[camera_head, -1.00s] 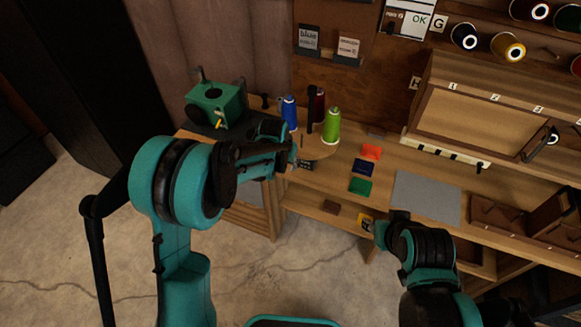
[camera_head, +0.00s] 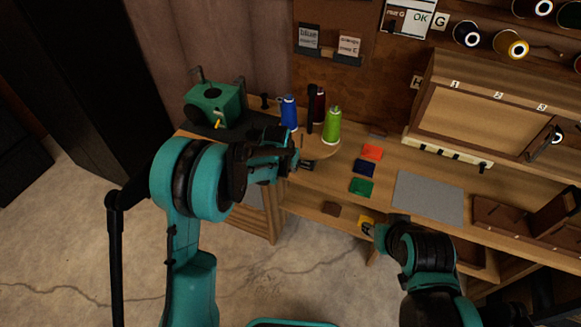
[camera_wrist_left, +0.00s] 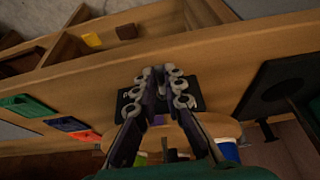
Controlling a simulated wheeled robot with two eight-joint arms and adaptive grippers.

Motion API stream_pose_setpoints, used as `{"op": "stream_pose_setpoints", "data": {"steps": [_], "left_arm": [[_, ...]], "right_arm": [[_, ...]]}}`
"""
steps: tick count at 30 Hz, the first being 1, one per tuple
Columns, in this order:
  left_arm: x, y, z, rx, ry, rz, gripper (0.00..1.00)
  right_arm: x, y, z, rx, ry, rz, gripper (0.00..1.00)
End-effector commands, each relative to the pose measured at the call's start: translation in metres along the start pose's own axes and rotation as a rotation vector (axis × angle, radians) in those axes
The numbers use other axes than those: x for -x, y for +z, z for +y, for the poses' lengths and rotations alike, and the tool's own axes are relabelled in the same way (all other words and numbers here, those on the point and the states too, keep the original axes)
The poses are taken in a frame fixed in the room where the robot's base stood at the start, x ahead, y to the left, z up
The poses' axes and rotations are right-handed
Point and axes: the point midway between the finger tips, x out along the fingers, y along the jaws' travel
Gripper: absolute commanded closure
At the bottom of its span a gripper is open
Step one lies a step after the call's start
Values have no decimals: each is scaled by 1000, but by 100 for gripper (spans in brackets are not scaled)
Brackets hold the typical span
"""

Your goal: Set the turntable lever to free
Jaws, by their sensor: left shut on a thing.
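The turntable is a round wooden disc (camera_head: 322,150) at the left part of the bench, with blue (camera_head: 289,114), dark red (camera_head: 318,106) and green (camera_head: 332,126) thread cones on it. A small black plate (camera_head: 307,165) with pale markings sits at the bench's front edge by the disc. The plate also shows in the left wrist view (camera_wrist_left: 194,92), behind my fingers. My left gripper (camera_head: 296,161) is at this plate, its fingers (camera_wrist_left: 161,76) closed together on the turntable lever. The lever is hidden between them, so its setting cannot be read. My right gripper (camera_head: 380,236) hangs in front of the bench; its fingers are unclear.
A green machine (camera_head: 213,102) stands on a dark base left of the turntable. Red, blue and green patches (camera_head: 361,187) and a grey mat (camera_head: 428,197) lie to the right. A lower shelf (camera_head: 300,205) runs under the bench top.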

Motion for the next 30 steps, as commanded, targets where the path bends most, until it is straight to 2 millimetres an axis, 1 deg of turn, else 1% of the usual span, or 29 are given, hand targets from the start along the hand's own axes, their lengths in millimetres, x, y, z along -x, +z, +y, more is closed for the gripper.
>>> {"op": "stream_pose_setpoints", "data": {"steps": [4,9,15,20,28,29,30], "left_arm": [[4,-6,0,-1,1,-87,100],[9,-12,0,-1,1,-295,100],[11,-17,0,0,0,-450,100],[12,-17,0,0,0,-492,100],[12,-16,0,0,0,-493,100],[12,-16,0,0,0,-493,85],[12,-16,0,0,0,-492,75]], "right_arm": [[8,-6,0,0,0,0,60],[19,-14,0,0,0,0,60],[23,-16,0,0,0,0,60],[24,-17,0,0,0,0,60],[23,-17,0,0,0,0,60],[23,-17,0,0,0,0,60],[23,-17,0,0,0,0,60]]}}
